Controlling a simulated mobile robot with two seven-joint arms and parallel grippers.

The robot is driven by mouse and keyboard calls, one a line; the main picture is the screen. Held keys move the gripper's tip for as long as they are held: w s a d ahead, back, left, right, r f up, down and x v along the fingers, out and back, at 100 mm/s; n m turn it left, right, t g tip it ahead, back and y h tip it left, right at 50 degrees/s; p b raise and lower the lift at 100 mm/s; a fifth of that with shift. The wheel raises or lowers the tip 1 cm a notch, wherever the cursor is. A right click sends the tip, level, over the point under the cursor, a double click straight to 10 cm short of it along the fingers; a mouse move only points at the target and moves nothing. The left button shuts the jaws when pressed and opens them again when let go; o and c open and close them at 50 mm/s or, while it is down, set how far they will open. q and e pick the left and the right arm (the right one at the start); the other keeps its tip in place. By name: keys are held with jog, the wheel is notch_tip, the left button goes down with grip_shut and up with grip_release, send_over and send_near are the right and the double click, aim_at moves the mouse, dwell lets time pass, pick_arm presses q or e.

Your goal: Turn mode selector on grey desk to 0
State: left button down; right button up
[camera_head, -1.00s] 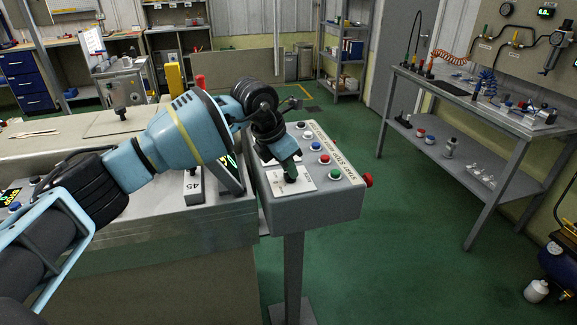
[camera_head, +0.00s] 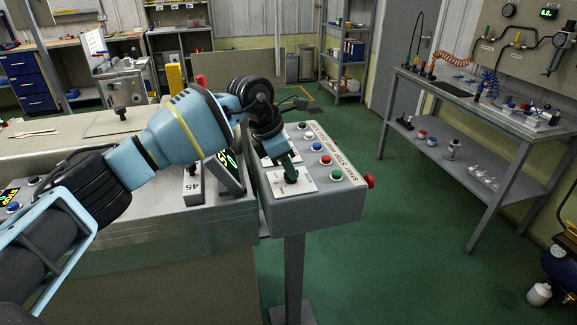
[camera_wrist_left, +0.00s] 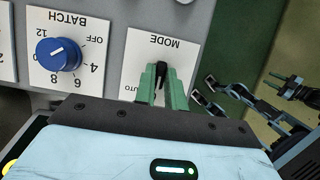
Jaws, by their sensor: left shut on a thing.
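The mode selector is a black knob (camera_wrist_left: 161,70) on a white plate marked MODE (camera_wrist_left: 147,42), upside down in the left wrist view. My left gripper (camera_wrist_left: 161,84) is shut on this knob, with a green finger on each side. AUTO shows left of the fingers; the fingers hide other marks, and I cannot read the setting. In the head view, the left gripper (camera_head: 290,175) reaches down onto the white plate (camera_head: 306,184) on the sloped grey desk (camera_head: 318,213), hiding the knob. Part of a pale blue arm shows at the right of the wrist view; its jaw state is unclear.
A blue BATCH knob (camera_wrist_left: 58,54) sits beside the MODE plate. Green (camera_head: 336,175), red (camera_head: 325,160) and other buttons line the desk, with a red button (camera_head: 370,181) on its right side. A workbench (camera_head: 465,105) stands right, across open green floor.

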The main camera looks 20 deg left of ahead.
pick_arm(q)
jog(key=c, duration=1.5)
grip_release()
jog(key=shift+o, duration=0.2)
pick_arm(e)
jog(key=shift+w, duration=0.1)
pick_arm(q)
jog(key=v, duration=0.8)
pick_arm(e)
jog(key=shift+s+f, duration=0.25)
jog(key=shift+s, duration=0.15)
pick_arm(q)
jog(key=shift+d+f, duration=0.1)
pick_arm(e)
jog(key=shift+w+r, duration=0.1)
